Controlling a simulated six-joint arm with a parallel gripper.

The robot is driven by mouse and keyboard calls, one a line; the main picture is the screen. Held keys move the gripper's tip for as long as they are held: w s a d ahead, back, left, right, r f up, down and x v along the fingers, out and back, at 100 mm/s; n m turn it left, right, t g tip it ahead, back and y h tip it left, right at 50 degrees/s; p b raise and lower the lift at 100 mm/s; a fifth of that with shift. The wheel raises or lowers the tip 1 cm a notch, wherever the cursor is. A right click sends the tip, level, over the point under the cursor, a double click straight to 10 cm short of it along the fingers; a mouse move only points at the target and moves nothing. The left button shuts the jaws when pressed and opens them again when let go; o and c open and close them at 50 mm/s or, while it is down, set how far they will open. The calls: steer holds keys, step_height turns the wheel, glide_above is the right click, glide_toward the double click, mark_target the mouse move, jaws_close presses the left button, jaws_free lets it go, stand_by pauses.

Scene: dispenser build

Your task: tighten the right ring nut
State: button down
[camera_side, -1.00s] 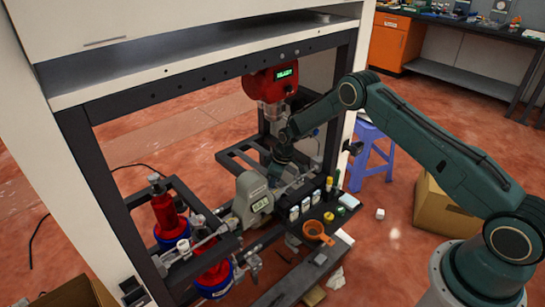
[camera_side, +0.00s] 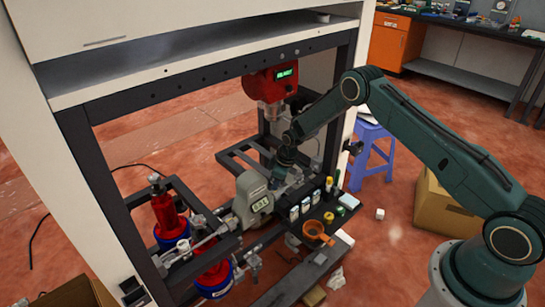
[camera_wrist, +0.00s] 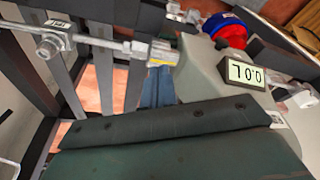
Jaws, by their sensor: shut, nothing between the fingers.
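The grey meter (camera_side: 252,199) sits on the metal pipe line inside the frame. The right ring nut is mostly hidden behind my wrist in the side view. In the wrist view a metal nut (camera_wrist: 161,52) joins the pipe (camera_wrist: 95,40) to the meter body (camera_wrist: 205,72). My gripper (camera_side: 279,176) is low at the pipe, just right of the meter. In the wrist view its bluish fingers (camera_wrist: 158,84) are together and empty, right by the nut. I cannot tell whether they touch it.
A dark shelf with small bottles (camera_side: 305,205) and an orange funnel (camera_side: 315,231) lies in front of the pipe. The red dispenser head (camera_side: 272,84) hangs above. Red and blue canisters (camera_side: 214,276) stand left of the meter. Frame posts enclose the work.

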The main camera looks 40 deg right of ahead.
steer(key=shift+f, duration=0.7)
stand_by(0.6)
steer(key=shift+w, duration=0.1)
stand_by(0.4)
steer(key=shift+r, duration=0.15)
steer(key=shift+r, duration=0.45)
steer(key=shift+r, duration=0.2)
stand_by(0.3)
steer(key=shift+w+a+v, duration=0.1)
steer(key=shift+w+v, duration=0.1)
steer(key=shift+v, duration=0.7)
steer(key=shift+w+a+v, duration=0.1)
steer(key=shift+w+v, duration=0.1)
steer(key=shift+v, duration=0.75)
steer(key=shift+w+a+v, duration=0.15)
steer(key=shift+v, duration=0.75)
steer(key=shift+r, duration=0.2)
